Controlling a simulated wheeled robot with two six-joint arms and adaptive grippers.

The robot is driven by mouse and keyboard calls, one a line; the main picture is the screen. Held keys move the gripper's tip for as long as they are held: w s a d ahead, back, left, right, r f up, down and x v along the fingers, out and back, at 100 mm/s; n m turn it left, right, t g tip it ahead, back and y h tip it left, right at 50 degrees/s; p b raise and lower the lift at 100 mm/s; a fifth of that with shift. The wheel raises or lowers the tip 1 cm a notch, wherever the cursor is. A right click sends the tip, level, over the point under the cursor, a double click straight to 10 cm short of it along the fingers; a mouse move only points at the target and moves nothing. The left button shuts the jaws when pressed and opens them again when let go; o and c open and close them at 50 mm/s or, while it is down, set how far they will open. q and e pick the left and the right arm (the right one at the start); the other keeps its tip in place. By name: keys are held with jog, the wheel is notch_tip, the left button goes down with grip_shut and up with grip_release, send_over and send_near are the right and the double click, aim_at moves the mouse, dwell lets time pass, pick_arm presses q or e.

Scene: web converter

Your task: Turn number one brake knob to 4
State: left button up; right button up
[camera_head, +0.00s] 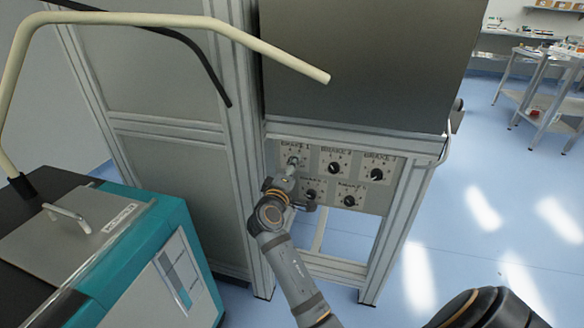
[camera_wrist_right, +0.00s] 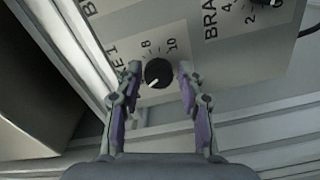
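The number one brake knob (camera_wrist_right: 158,73) is round and black with a white pointer line, on a grey panel (camera_wrist_right: 235,62). In the right wrist view its pointer aims to the lower left, and the dial marks 8 and 10 show above it. My right gripper (camera_head: 291,170) is at this knob, at the panel's upper left under the BRAKE 1 label. In the wrist view its two fingers stand on either side of the knob, open, with a gap on each side. The dial's 4 cannot be made out. My left gripper is not in view.
Other black knobs sit close by: brake 2 (camera_head: 334,168), brake 3 (camera_head: 377,174) and two in a lower row. A metal frame post (camera_head: 236,150) stands left of the panel. A teal machine (camera_head: 185,235) and a bent cream tube (camera_head: 250,40) are at the left.

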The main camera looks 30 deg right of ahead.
jog(key=shift+o, duration=0.8)
